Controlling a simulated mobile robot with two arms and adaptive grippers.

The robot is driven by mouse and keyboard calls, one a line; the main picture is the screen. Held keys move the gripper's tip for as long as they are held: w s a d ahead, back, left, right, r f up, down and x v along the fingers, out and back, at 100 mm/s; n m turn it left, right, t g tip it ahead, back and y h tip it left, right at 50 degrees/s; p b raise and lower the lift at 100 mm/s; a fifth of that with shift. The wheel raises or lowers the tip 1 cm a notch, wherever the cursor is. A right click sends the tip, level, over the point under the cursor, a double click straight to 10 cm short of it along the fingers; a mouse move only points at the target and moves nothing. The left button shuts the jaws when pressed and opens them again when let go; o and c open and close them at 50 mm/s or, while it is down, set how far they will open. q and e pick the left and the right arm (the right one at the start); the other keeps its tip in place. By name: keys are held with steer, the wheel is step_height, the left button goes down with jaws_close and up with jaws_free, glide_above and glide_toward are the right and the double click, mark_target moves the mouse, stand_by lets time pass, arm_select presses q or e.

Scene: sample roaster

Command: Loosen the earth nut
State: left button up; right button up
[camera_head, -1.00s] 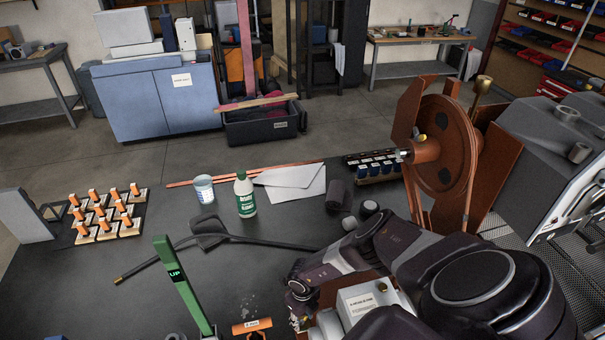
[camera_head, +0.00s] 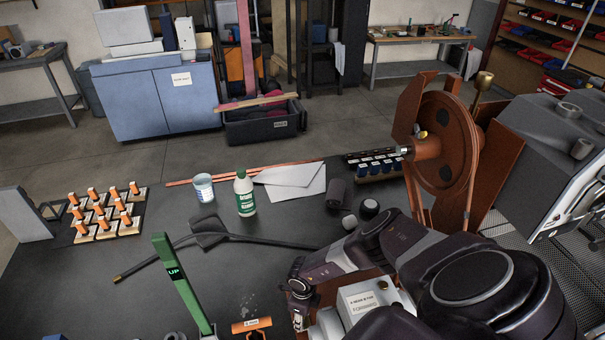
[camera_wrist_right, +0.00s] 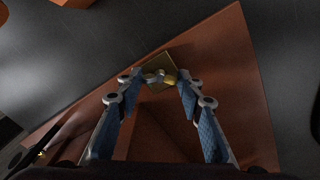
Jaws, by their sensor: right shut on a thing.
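In the right wrist view, a small brass-coloured nut (camera_wrist_right: 168,76) sits on a square brass plate (camera_wrist_right: 157,64), which lies on a rust-brown metal surface (camera_wrist_right: 225,75). My right gripper (camera_wrist_right: 161,78) has its two blue-padded fingers on either side of the nut, with the tips closed in on it. In the head view my right arm comes in from the lower right and its wrist points down near the bottom middle. The nut and my fingertips are hidden there. My left gripper is in neither view.
A white box with a label (camera_head: 365,299) stands close beside my right wrist. A green lever marked UP (camera_head: 178,275) and an orange labelled part (camera_head: 252,325) are to its left. A rust-brown wheel (camera_head: 447,140) rises behind my arm.

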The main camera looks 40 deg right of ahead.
steer(key=o, duration=1.2)
steer(key=shift+c, duration=0.2)
steer(key=shift+r, duration=0.1)
step_height(320, 180, up, 12)
stand_by(0.3)
